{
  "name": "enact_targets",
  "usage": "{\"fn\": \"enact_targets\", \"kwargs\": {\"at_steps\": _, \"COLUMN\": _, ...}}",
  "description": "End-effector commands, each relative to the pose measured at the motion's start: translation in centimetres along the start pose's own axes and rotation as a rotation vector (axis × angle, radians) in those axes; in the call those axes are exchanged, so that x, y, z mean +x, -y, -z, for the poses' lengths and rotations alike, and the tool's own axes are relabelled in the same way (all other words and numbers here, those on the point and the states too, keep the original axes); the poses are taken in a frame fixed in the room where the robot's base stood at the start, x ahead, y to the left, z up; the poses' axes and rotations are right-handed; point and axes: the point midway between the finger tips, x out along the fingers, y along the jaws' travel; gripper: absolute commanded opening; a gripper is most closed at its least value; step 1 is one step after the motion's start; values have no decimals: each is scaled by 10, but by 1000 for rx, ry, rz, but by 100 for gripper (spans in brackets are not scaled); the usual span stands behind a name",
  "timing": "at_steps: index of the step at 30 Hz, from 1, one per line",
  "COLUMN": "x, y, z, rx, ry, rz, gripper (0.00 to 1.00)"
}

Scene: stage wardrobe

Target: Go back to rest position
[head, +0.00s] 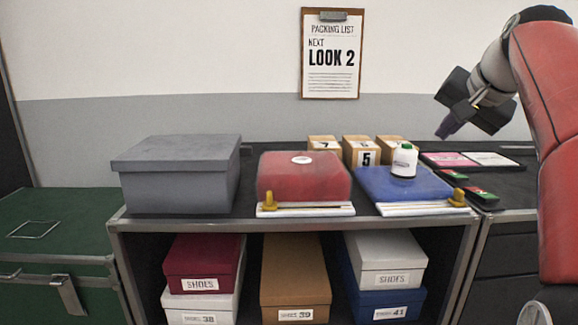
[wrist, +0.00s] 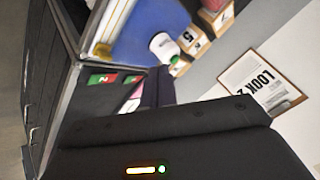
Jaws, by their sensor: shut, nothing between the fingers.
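My gripper (head: 444,128) is raised at the right in the head view, above the back of the counter and apart from everything on it. Its fingers are shut and empty, pointing down and left. In the wrist view the dark fingers (wrist: 158,88) show in front of the counter, which appears tilted. My red arm comes in along the right edge of the head view.
On the counter (head: 250,205) are a grey lidded box (head: 180,172), a red folded garment (head: 304,178), a blue one (head: 410,190) with a white bottle (head: 404,160), and numbered boxes (head: 361,152). Shoe boxes (head: 295,270) fill the shelf below. A clipboard (head: 332,55) hangs behind.

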Motion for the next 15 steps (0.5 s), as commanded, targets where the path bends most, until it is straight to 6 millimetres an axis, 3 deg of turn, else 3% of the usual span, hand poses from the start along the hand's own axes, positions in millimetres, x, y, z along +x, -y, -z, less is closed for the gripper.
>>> {"fn": "enact_targets", "kwargs": {"at_steps": 8, "x": 9, "y": 7, "z": -51, "rx": -74, "ry": 35, "rz": -42, "gripper": 0}}
{"fn": "enact_targets", "kwargs": {"at_steps": 11, "x": 13, "y": 6, "z": -78, "rx": -112, "ry": 51, "rz": -63, "gripper": 0}}
{"fn": "enact_targets", "kwargs": {"at_steps": 15, "x": 20, "y": -2, "z": -132, "rx": -191, "ry": 82, "rz": -99, "gripper": 0}}
